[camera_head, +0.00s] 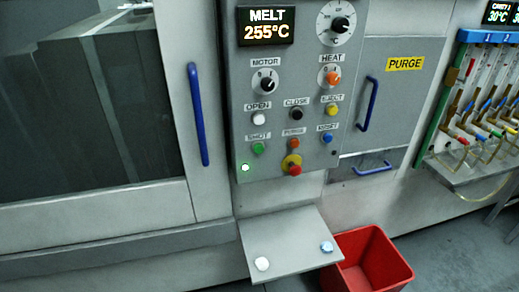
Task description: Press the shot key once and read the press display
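The shot key is a green round button (258,149) under a label that reads SHOT, at the lower left of the grey control panel (240,100). Nothing covers it. The display (265,25) at the top left of the panel reads MELT 255°C in lit characters. Neither of my grippers is in view.
A red emergency-stop style button (294,169) and several other keys sit close to the shot key. A shelf (285,240) with a white and a blue knob juts out below. A blue door handle (197,115) stands left. A red bin (375,265) is on the floor.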

